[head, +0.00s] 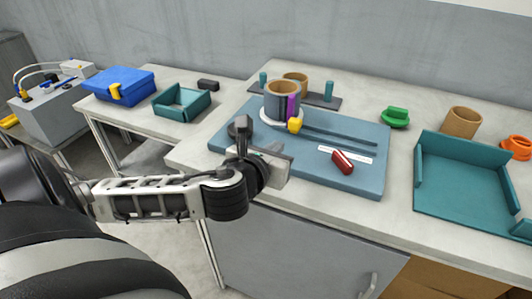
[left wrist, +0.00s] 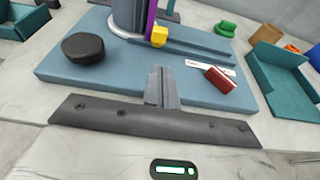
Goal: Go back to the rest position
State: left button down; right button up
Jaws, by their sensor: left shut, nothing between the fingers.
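My left gripper (head: 272,160) is at the front left edge of the blue-grey mat (head: 372,185), with its arm reaching in from the left. In the left wrist view its fingers (left wrist: 161,85) are together and empty, over the mat's front part. On the mat a reel with a tan rim (head: 283,87) stands upright on a pale round base, with a purple strip and a yellow block (head: 295,125) at its side. A black round piece (left wrist: 83,47) lies left of my fingers. A red piece (head: 343,162) lies on a white strip to the right. My right gripper is not in view.
A teal open tray (head: 468,217) is on the right, with a tan cylinder (head: 461,122) and a green piece (head: 394,118) behind it. A dark rack (head: 330,100) with teal pegs stands at the back. A blue box (head: 120,83) and a teal bin (head: 182,102) are on the left table.

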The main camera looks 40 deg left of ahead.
pick_arm(q)
jog(key=shift+v, duration=1.95)
jog(key=s+d+f+n+g+h, duration=0.2)
jog(key=s+d+f+n+g, duration=0.45)
jog(key=n, duration=0.85)
jog(key=s+d+f+n+g+h, duration=0.3)
jog(key=s+f+n, duration=0.6)
jog(key=n, duration=0.7)
jog(key=w+d+f+m+t+h, duration=0.1)
jog(key=w+d+f+t+h, duration=0.1)
jog(key=w+d+f+t, duration=0.3)
jog(key=shift+w+d+f+t, duration=0.35)
jog(key=shift+w+f+t, duration=0.3)
jog(key=shift+w, duration=0.4)
jog(key=shift+r, duration=0.1)
